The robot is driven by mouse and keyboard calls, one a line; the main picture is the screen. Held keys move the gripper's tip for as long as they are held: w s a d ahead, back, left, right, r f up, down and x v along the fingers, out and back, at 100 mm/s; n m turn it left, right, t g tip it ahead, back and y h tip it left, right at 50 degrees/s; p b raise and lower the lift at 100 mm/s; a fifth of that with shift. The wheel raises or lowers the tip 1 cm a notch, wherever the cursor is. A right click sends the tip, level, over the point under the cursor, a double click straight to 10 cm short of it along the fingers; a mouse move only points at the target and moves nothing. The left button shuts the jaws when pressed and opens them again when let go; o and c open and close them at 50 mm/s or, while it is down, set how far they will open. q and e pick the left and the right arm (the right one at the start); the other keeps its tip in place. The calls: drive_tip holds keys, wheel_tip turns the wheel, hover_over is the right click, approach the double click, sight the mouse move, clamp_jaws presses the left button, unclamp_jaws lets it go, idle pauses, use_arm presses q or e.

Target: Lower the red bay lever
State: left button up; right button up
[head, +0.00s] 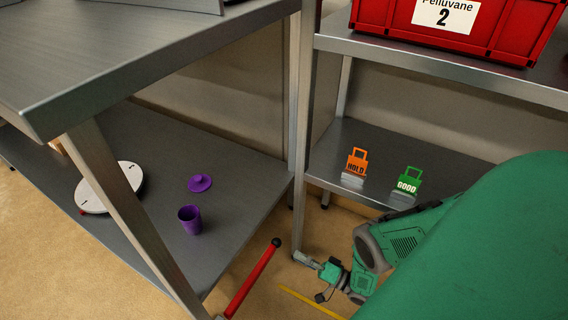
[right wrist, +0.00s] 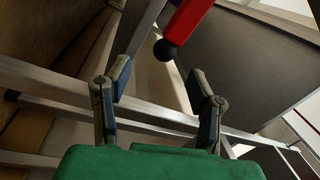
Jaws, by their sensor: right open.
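The red lever (head: 251,280) slants up from the bottom edge in the head view and ends in a black ball knob. Its lower end is cut off by the frame. My right gripper (head: 309,261) is a short way to the right of the knob and apart from it. In the right wrist view the right gripper (right wrist: 159,82) is open with nothing between its fingers. The lever's red bar (right wrist: 187,20) and black knob (right wrist: 165,50) show beyond the fingertips, near the middle of the gap. My left gripper is not in view.
A steel table (head: 120,60) with a lower shelf (head: 245,190) stands at left, holding a purple cup (head: 190,219), purple lid (head: 200,183) and white round device (head: 92,194). A rack at right holds a red crate (head: 470,45), orange HOLD tag (head: 356,161) and green GOOD tag (head: 408,180). Steel legs stand near the gripper.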

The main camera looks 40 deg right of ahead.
drive_tip(key=shift+v, duration=1.85)
drive_tip(key=shift+w+d, duration=0.1)
drive_tip(key=shift+d, duration=0.1)
